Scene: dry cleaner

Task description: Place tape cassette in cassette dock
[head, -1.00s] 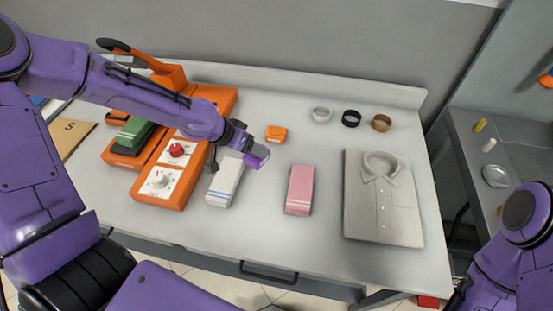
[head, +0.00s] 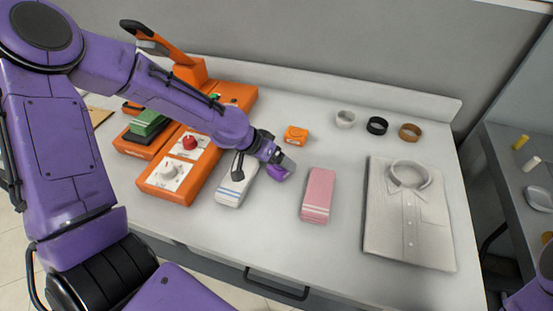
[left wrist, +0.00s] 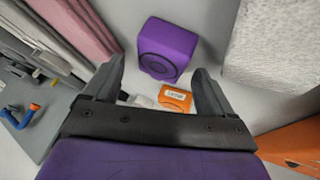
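A small purple block (left wrist: 168,48) with a round mark on its face lies on the counter. In the head view its purple surface (head: 279,174) shows partly at my left gripper's tips. A similar orange block (head: 295,134), with a pale label in the left wrist view (left wrist: 175,98), lies farther back. Both look like cassettes; I cannot tell which is meant. My left gripper (left wrist: 158,88) is open and empty above the counter, close to the purple block. The orange machine with dials (head: 176,178) stands at left; I cannot make out a dock on it. My right gripper is out of view.
A white folded towel (head: 236,188) and a pink one (head: 318,195) lie either side of the purple block. A folded shirt (head: 408,225) is at right. Several rolls, including a black one (head: 377,125), stand at the back. A green block (head: 149,122) sits at left.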

